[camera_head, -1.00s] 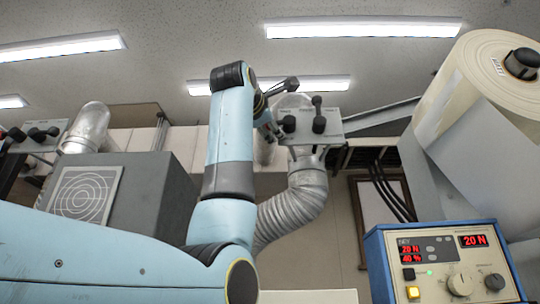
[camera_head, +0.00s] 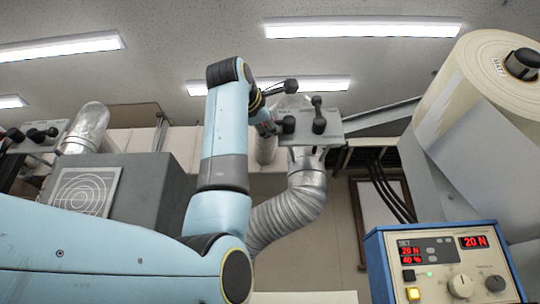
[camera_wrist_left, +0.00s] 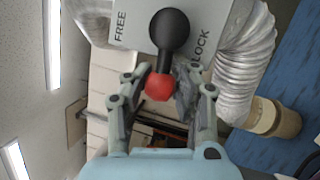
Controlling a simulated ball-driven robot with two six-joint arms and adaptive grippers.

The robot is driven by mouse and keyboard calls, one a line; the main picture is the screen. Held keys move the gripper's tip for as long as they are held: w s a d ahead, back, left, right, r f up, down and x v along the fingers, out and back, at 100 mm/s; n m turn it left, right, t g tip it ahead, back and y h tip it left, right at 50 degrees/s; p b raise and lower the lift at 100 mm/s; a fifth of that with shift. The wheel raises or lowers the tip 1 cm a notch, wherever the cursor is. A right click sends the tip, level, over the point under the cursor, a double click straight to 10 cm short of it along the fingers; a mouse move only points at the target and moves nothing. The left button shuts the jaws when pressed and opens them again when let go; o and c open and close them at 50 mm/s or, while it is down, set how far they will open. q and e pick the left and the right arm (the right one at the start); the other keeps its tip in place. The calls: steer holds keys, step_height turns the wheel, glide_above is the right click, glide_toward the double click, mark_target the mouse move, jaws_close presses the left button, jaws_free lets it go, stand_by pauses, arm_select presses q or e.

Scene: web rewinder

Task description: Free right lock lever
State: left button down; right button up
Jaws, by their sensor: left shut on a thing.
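A pale plate (camera_head: 333,125) carries dark levers with rounded knobs. In the left wrist view the plate (camera_wrist_left: 132,36) is marked FREE at left and LOCK at right. A lever with a large black knob (camera_wrist_left: 169,29) and a red ball end (camera_wrist_left: 159,87) lies across it between those words. My left gripper (camera_wrist_left: 158,95) is shut on the red ball end, with a finger on either side. In the head view my left gripper (camera_head: 272,128) is at the plate's left edge; its fingertips are small and partly hidden there. My right gripper is not in view.
A ribbed metal duct (camera_head: 290,212) runs below the plate. A blue control box (camera_head: 440,262) with red readouts and a large paper roll (camera_head: 480,85) stand at the right. A grey box (camera_head: 130,190) is at the left. Another lever plate (camera_head: 40,135) is at the far left.

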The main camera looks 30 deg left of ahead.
mark_target(282, 117)
arm_select(q)
step_height(282, 117, up, 3)
steer(key=m, duration=0.3)
steer(key=m+g+h, duration=0.1)
steer(key=m, duration=0.2)
steer(key=shift+w+d+f+p, duration=0.1)
steer(key=shift+d+f+p, duration=0.05)
steer(key=shift+p, duration=0.15)
steer(key=m, duration=0.1)
steer(key=r+m+g, duration=0.1)
steer(key=d+m+g, duration=0.1)
steer(key=m, duration=0.1)
steer(key=shift+w+r+h, duration=0.2)
steer(key=shift+w+h, duration=0.05)
steer(key=shift+h, duration=0.05)
steer(key=shift+w+d+r+m+g, duration=0.15)
steer(key=shift+r+m+g, duration=0.1)
steer(key=shift+m, duration=0.3)
steer(key=shift+d+r+m+g, duration=0.15)
steer(key=shift+m+g, duration=0.1)
steer(key=shift+m, duration=0.3)
steer(key=shift+r, duration=0.1)
